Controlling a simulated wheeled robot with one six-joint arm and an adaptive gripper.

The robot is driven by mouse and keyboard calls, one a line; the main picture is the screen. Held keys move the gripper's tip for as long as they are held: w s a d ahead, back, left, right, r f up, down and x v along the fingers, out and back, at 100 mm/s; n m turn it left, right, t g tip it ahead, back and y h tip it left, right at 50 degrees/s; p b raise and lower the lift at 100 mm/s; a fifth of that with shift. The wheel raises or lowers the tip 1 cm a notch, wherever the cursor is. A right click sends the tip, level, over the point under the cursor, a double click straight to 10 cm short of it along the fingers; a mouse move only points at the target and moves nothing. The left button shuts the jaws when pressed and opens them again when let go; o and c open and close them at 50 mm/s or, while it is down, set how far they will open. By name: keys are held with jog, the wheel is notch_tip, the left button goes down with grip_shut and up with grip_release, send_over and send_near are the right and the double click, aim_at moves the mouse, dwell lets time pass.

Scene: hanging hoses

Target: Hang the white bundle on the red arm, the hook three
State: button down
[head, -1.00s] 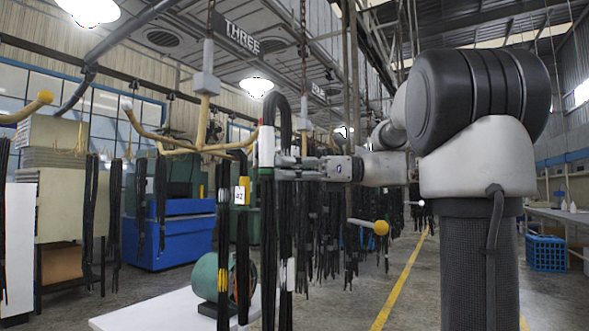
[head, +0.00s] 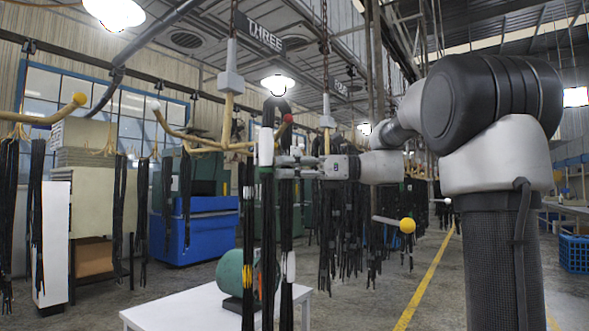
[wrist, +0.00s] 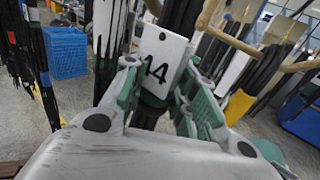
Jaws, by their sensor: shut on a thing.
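My gripper (head: 287,166) is shut on the white bundle (head: 266,146), black hoses bent over at the top with a white sleeve and a green band below it. The bundle hangs upright from my gripper. In the wrist view, the green-padded fingers (wrist: 160,98) close around dark hoses below a white tag (wrist: 162,60) reading 14. Hook three hangs under the THREE sign (head: 265,37). Its red arm's tip (head: 288,118) shows beside the bundle's top bend; I cannot tell whether the bend is over the arm. The white-tipped arm (head: 155,105) points left.
A dark bundle (head: 247,215) hangs just left of mine. A white table (head: 190,310) with a green drum (head: 234,273) stands below. A yellow-tipped arm (head: 407,226) sticks out at right, and another (head: 79,98) at far left. Floor by the yellow line (head: 430,285) is open.

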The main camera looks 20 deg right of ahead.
jog(key=w+a+f, duration=0.2)
jog(key=w+f, duration=0.1)
jog(key=f, duration=0.3)
jog(key=shift+w+a+f, duration=0.35)
jog(key=shift+f, duration=0.05)
dwell(0.6)
dwell(0.6)
jog(key=c, duration=1.1)
grip_release()
jog(key=shift+o, duration=0.2)
jog(key=shift+f, duration=0.15)
jog(key=shift+d, duration=0.15)
